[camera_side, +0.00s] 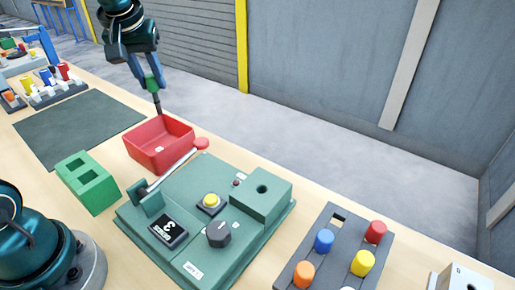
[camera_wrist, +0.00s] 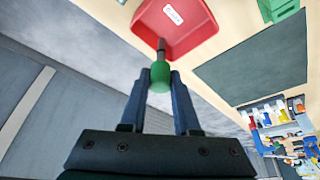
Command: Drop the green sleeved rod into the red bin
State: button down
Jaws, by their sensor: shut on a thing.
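My gripper (camera_side: 152,82) is shut on the green sleeved rod (camera_wrist: 160,76), high over the bench. In the wrist view, the green sleeve sits between my two blue fingers (camera_wrist: 162,82), and the dark rod end points away from me toward the bin. In the side view, the dark rod end hangs down above the back part of the red bin (camera_side: 143,150), clear of it; the sleeve is mostly hidden by the fingers. The bin also shows in the wrist view (camera_wrist: 190,40), with a white label on it and no object visible inside.
A lever with a red knob (camera_side: 201,143) reaches up beside the bin from a green fixture plate (camera_side: 185,225). A green two-hole block (camera_side: 88,180) stands left of the plate. A dark mat (camera_side: 75,128) lies clear behind. A rack of coloured pegs (camera_side: 330,250) is at the right.

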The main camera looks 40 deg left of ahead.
jog(key=shift+s+a, duration=0.15)
jog(key=shift+a, duration=0.25)
jog(key=shift+s+a+f, duration=0.1)
jog(key=shift+f, duration=2.9)
jog(key=c, duration=0.6)
grip_release()
jog(key=shift+o, duration=0.2)
jog(key=shift+r, duration=0.1)
